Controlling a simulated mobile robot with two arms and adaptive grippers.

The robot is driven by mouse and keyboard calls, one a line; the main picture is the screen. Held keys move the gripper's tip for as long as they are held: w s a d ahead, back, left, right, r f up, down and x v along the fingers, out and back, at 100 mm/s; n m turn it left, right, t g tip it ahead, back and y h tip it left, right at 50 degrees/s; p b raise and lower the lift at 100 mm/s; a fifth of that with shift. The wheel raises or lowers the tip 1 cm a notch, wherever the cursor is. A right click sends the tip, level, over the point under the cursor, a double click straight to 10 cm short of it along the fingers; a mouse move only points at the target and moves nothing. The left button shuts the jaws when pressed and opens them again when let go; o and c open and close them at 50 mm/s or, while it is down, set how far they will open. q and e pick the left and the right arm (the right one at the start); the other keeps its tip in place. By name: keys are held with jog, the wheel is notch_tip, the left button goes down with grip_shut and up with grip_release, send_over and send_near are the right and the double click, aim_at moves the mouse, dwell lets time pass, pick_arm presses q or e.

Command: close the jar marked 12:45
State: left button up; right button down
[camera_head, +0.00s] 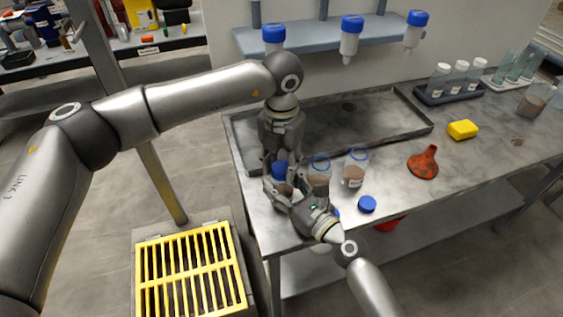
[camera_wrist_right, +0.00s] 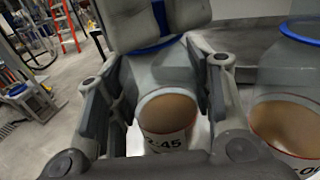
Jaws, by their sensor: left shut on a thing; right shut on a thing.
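The jar marked 12:45 (camera_wrist_right: 168,112) is clear, with brown contents and a label whose visible part reads "2:45". It stands upright between the fingers of my right gripper (camera_wrist_right: 160,110), which is shut on it near the table's front left corner. In the head view my right gripper (camera_head: 291,196) comes in from below. My left gripper (camera_head: 279,168) reaches down from above and is shut on a blue lid (camera_head: 279,171) at the jar's top. A blue ring (camera_wrist_right: 152,48) shows at the jar's neck. Whether the lid is seated is hidden by the fingers.
Two more jars with brown contents, one (camera_head: 319,182) close beside and another (camera_head: 355,170), stand to the right without lids. A loose blue lid (camera_head: 367,204) lies near the front edge.

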pick_arm(q)
jog(key=m, duration=0.3)
jog(key=shift+m, duration=0.3)
jog(key=m, duration=1.5)
jog(key=o, duration=1.2)
notch_tip(320, 180, up, 12)
jog(key=shift+f, duration=0.1)
